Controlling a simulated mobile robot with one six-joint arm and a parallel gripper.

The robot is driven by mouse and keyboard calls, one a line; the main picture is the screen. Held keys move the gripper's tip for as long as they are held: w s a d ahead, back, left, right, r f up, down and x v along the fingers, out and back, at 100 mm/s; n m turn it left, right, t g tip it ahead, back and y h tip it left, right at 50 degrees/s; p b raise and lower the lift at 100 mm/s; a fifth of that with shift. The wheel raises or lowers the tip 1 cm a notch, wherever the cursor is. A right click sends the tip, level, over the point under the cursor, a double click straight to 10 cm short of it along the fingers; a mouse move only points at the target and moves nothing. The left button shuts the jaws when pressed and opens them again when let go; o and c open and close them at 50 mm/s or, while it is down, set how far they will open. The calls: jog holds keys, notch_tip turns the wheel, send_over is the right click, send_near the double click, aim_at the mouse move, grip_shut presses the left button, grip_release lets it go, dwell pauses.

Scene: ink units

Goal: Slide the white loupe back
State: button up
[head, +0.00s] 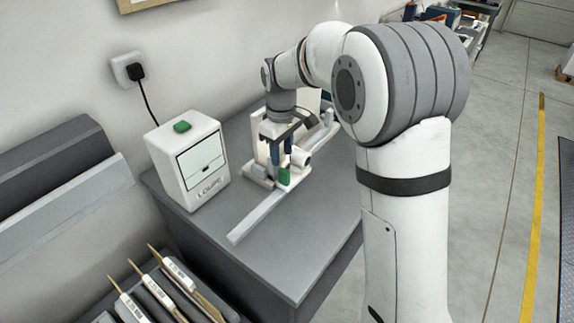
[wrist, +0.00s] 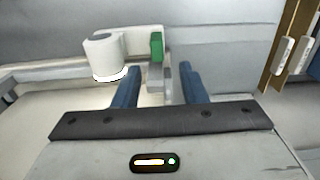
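The white loupe (head: 301,157), a short white cylinder on a white carriage with a green tab (head: 284,176), sits on a long pale rail (head: 258,215) on the grey bench. In the wrist view the loupe (wrist: 103,56) is at upper left, with its white arm running right to the green tab (wrist: 157,46). My gripper (head: 275,160) points down over the carriage, beside the loupe. In the wrist view its blue fingers (wrist: 160,67) are apart, with a narrow grey upright part between them. I see no clear contact with either finger. My gripper partly hides the carriage in the head view.
A white box marked LOUPE (head: 188,162), with a green button on top, stands left of the rail. A rack with several wooden-tipped white tools (head: 176,275) is at lower left. The front of the grey bench top (head: 295,250) is clear.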

aim_at(284, 170)
jog(key=f, duration=0.7)
jog(key=shift+w+d+f+p, duration=0.1)
jog(key=shift+d+f+p, duration=0.05)
jog(key=shift+d+p, duration=0.2)
jog(key=shift+a, duration=0.1)
grip_shut()
